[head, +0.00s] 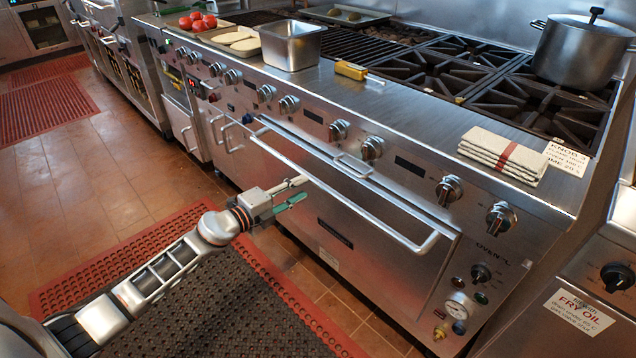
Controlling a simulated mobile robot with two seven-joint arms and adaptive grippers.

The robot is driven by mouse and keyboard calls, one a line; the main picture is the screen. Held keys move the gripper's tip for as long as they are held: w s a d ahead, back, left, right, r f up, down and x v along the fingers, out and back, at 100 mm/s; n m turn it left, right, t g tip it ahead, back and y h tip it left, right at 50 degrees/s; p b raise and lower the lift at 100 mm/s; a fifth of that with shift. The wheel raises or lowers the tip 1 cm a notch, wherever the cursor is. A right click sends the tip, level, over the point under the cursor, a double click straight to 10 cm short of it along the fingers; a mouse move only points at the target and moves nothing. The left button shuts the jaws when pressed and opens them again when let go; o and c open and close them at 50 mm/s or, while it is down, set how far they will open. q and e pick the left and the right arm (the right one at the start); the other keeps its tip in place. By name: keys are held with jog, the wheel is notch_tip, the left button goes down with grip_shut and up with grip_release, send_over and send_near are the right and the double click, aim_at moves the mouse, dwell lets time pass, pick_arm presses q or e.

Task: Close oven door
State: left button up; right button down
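The steel oven door (335,215) is in the middle of the head view, on the front of the range. Its long bar handle (345,192) runs along the upper part of the door. A narrow gap shows along the door's top edge, so it looks slightly ajar; the exact angle is hard to tell. My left gripper (304,189) is in front of the door, below the left part of the handle. Its two fingers are apart with nothing between them, and I cannot tell whether they touch the door. My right gripper is out of view.
Control knobs (372,148) line the range front above the door. On top are a steel pan (291,45), folded towels (502,155) and a large pot (580,52). A red-edged mat (235,310) lies on the tiled floor. A fry unit (590,280) stands at right.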

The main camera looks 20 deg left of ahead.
aim_at(316, 181)
pick_arm(q)
jog(key=shift+b+x, duration=0.7)
jog(key=shift+x, duration=2.6)
jog(key=shift+f, duration=0.1)
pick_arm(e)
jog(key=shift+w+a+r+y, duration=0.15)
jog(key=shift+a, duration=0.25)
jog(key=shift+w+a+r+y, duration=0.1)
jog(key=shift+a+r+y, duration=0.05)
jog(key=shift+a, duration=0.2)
pick_arm(q)
grip_shut()
